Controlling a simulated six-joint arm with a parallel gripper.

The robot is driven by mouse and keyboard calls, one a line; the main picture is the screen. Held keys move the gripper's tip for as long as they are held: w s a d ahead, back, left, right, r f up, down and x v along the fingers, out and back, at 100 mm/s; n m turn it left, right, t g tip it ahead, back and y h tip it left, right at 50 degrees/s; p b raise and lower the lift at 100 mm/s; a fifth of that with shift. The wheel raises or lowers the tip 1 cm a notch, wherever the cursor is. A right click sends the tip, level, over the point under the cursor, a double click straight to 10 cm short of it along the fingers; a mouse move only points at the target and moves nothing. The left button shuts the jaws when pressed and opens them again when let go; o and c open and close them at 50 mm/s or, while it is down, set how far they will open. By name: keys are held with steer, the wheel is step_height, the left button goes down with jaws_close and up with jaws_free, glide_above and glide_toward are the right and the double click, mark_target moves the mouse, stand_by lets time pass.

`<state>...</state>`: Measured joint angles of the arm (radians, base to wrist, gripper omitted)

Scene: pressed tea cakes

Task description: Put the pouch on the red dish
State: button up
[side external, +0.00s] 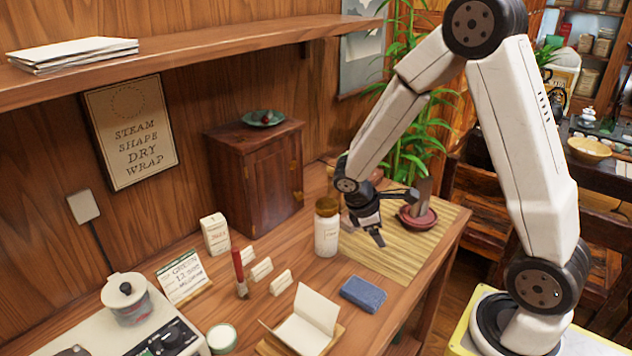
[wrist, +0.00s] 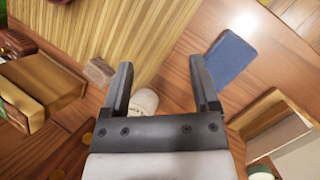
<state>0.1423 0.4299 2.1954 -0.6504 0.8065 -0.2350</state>
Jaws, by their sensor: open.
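The red dish (side external: 405,221) stands on the striped mat at the right of the table in the side view. A tall grey-brown thing (side external: 423,188) rises at the dish; I cannot tell whether it is the pouch or whether it stands on the dish or behind it. My gripper (side external: 395,218) is open above the mat, left of the dish. In the wrist view my gripper (wrist: 160,66) has its fingers wide apart. A pale rounded thing (wrist: 143,101) shows low between them, partly hidden by the gripper body; I cannot tell what it is.
A white jar with a brown lid (side external: 327,235) stands just left of my gripper. A blue flat block (side external: 363,294) and an open booklet (side external: 308,318) lie in front. A wooden cabinet (side external: 262,180) stands behind. The mat (side external: 385,262) has free room at its front.

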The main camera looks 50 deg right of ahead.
steer(key=s+a+r+m+t+y, duration=0.1)
steer(key=a+r+m+t+y, duration=0.1)
steer(key=a, duration=0.4)
steer(key=s+a+r+m+t+y, duration=0.1)
steer(key=a+r+m+t+y, duration=0.1)
steer(key=a+m, duration=0.3)
steer(key=shift+s+a+t+y, duration=0.4)
steer(key=shift+a+t+y, duration=0.1)
steer(key=shift+a+t, duration=0.15)
